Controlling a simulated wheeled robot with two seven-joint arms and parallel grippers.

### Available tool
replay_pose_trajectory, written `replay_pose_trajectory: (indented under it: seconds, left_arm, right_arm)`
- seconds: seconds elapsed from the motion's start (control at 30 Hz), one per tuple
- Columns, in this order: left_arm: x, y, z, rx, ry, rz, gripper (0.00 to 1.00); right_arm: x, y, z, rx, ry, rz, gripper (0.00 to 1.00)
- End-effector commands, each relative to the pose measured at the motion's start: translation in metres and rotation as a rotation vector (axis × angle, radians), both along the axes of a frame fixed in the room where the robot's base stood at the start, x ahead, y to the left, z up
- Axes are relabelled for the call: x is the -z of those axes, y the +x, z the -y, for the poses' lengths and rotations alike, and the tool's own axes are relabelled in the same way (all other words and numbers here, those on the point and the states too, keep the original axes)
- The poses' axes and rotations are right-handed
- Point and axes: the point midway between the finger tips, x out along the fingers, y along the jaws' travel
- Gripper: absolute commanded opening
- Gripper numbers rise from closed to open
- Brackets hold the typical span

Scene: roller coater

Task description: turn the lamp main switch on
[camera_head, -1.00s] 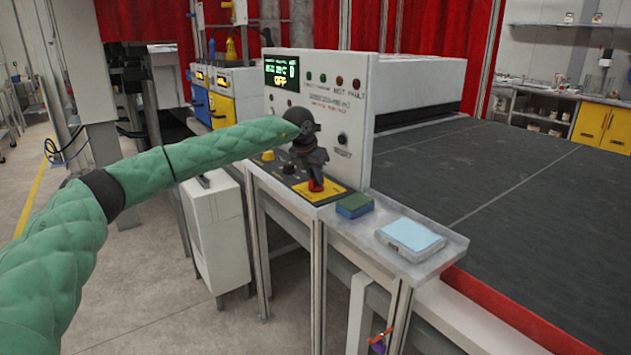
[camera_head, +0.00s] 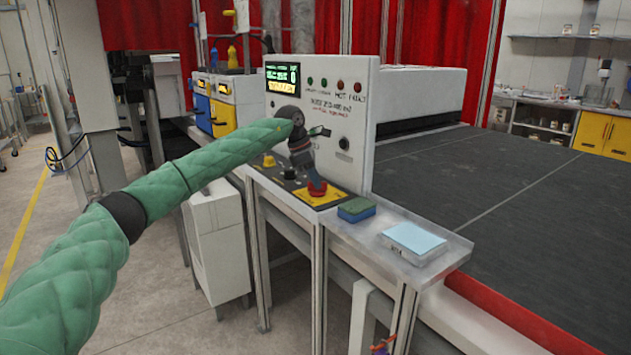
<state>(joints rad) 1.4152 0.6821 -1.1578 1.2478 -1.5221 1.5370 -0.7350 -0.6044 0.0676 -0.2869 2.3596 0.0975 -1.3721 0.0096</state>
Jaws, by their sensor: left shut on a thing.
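The control panel (camera_head: 340,115) has a display (camera_head: 282,78) with green text and a highlighted yellow line, too small to read surely. On its sloped console a red rotary switch (camera_head: 317,189) sits on a yellow plate (camera_head: 327,198). My left gripper (camera_head: 315,182) comes down from above and is shut on the red switch. Its fingers and wrist hide part of the switch and the panel behind. My right gripper is not in view.
A yellow knob (camera_head: 269,161) and a black knob (camera_head: 289,173) sit left of the red switch. A green-and-blue sponge (camera_head: 356,209) and a light blue pad (camera_head: 414,238) lie on the metal shelf. The dark conveyor bed (camera_head: 500,185) stretches right.

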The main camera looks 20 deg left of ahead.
Motion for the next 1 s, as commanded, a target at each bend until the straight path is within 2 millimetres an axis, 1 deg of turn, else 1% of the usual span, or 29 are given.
replay_pose_trajectory:
  seconds: [0.2, 0.4, 0.9, 0.93, 1.0]
  left_arm:
    - [0.0004, 0.0011, -0.0005, 0.111, 0.001, 0.0, 0.0]
    - [0.0002, 0.0013, -0.0008, 0.167, 0.001, 0.0, 0.0]
    - [0.0001, 0.0013, -0.0006, 0.186, 0.001, 0.0, 0.0]
    - [0.0001, 0.0013, -0.0006, 0.186, 0.001, 0.0, 0.18]
    - [0.0, 0.0013, -0.0006, 0.186, 0.001, 0.0, 0.32]
  right_arm:
    - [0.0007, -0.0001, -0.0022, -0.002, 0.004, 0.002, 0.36]
    - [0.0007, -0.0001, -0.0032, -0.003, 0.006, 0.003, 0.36]
    - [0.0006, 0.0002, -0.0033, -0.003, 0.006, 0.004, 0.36]
    - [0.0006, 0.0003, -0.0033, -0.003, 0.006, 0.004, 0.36]
    - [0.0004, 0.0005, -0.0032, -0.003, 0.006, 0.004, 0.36]
